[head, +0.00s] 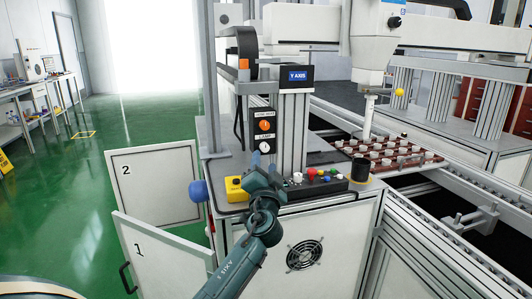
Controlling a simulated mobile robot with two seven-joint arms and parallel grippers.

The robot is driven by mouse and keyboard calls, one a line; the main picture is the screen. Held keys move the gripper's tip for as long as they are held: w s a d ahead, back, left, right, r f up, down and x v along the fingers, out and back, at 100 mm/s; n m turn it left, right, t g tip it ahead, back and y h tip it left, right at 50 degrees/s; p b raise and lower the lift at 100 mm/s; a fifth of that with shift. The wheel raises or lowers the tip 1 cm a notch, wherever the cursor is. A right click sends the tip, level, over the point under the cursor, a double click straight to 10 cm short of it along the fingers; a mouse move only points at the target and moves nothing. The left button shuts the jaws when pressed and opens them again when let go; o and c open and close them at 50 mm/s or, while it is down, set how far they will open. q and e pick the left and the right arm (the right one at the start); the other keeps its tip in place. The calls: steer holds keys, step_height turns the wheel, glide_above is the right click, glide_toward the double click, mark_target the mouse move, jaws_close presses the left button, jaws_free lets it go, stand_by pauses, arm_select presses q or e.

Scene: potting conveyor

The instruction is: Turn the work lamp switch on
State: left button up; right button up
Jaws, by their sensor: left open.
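A dark switch box (256,133) stands upright on the machine's corner, left of the aluminium post. It carries an orange round switch (264,125) above and a pale round switch (265,147) below. A small label between them appears to read LAMP; the upper label is too small to read surely. My left gripper (257,159) is open and empty, just below the pale switch. Whether it touches the box, and which way the switches are set, I cannot tell. My right gripper is not in view.
A yellow button box (236,186) and a panel of coloured buttons (320,183) flank my left wrist. A blue knob (198,191) sticks out at the left. Open cabinet doors marked 2 (155,185) and 1 (165,260) stand left of the machine.

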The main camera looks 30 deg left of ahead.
mark_target(264, 150)
arm_select(q)
steer(key=x, duration=0.5)
steer(key=shift+w, duration=0.1)
jaws_close()
stand_by(0.4)
